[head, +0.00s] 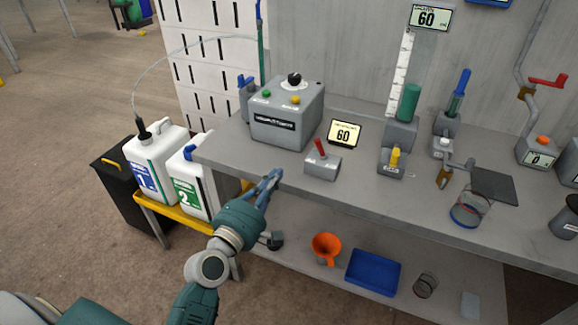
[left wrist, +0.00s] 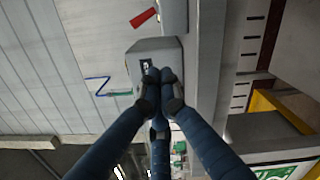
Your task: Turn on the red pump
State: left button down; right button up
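A small grey box with a red lever (head: 320,147) stands near the front edge of the bench; it is the red-handled device nearest my gripper. The lever leans up and to the left. A red lever also shows at the top of the left wrist view (left wrist: 143,17). My left gripper (head: 274,177) is in front of the bench edge, to the left of and nearer than the red lever, apart from it. In the left wrist view its blue fingers (left wrist: 158,76) meet at the tips with nothing visible between them. My right gripper is in neither view.
A larger grey box (head: 287,115) with coloured buttons and a black knob stands behind left on the bench (head: 235,150). A display reading 60 (head: 344,134) is behind the lever box. A yellow-levered device (head: 394,160) stands to its right. Jugs 1 and 2 (head: 155,165) stand left.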

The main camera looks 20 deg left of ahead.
aim_at(320, 148)
pick_arm(q)
jog(key=w, duration=0.6)
jog(key=w+p, duration=0.1)
jog(key=w, duration=0.2)
jog(key=shift+d+r, duration=0.15)
jog(key=shift+d, duration=0.2)
jog(key=d, duration=0.1)
jog(key=d+r+p, duration=0.1)
jog(key=d, duration=0.1)
jog(key=shift+w+r, duration=0.2)
jog(key=shift+w, duration=0.05)
jog(key=shift+d+r, duration=0.1)
jog(key=shift+d, duration=0.25)
jog(key=shift+w, duration=0.1)
